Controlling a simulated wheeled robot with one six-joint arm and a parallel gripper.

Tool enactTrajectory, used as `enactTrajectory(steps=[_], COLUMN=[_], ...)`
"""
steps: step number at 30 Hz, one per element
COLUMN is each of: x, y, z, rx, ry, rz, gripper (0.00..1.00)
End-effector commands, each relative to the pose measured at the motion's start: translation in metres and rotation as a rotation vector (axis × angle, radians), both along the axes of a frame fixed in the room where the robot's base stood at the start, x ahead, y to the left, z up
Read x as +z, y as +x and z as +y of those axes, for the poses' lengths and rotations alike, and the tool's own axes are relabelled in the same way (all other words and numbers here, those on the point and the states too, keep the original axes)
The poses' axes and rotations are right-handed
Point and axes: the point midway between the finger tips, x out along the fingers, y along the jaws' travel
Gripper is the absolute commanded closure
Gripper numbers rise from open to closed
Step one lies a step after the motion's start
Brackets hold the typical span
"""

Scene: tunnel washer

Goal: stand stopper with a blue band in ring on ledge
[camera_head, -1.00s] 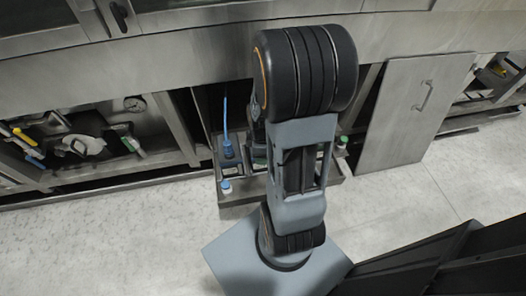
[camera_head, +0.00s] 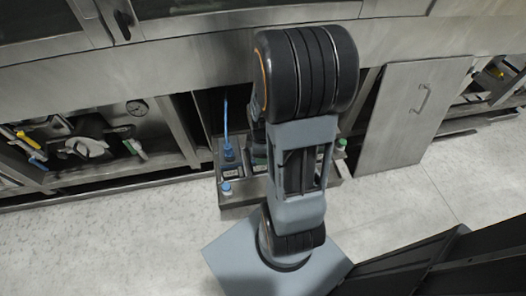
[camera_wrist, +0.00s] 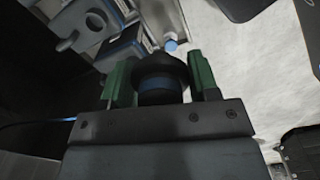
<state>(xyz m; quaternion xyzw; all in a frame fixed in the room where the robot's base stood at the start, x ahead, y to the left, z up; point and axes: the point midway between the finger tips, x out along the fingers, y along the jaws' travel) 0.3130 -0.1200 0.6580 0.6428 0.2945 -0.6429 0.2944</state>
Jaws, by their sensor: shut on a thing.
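My gripper (camera_wrist: 161,78) shows in the wrist view, its two green fingers shut on the stopper. The stopper (camera_wrist: 159,65) is dark with a wide rounded rim, and its blue band (camera_wrist: 162,86) faces the camera, low between the fingers. Its far end is hidden. In the wrist view a small grey round piece (camera_wrist: 67,44) sits at the upper left, apart from the stopper; I cannot tell whether it is the ring. In the head view my arm hides the gripper and the stopper.
A metal tray (camera_head: 238,198) stands on the floor below the machine. It holds a blue-topped container with a blue hose (camera_head: 228,153), a blue cap (camera_head: 226,187) and a green cap (camera_head: 341,144). A loose panel (camera_head: 405,125) leans at the right.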

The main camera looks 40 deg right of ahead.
Motion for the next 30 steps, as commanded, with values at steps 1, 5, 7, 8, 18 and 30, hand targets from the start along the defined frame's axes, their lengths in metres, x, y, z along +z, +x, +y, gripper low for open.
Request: enactTrajectory(steps=[1,5,7,8,18,30], x=[0.002,0.004,0.005,0.005,0.005,0.025], y=[0.0,0.0,0.0,0.0,0.0,0.0], z=[0.0,0.0,0.0,0.0,0.0,0.0], rx=[0.0,0.0,0.0,0.0,0.0,0.0], ry=[0.0,0.0,0.0,0.0,0.0,0.0], rz=[0.0,0.0,0.0,0.0,0.0,0.0], gripper=[0.78,0.78,0.78,0.78,0.78,0.78])
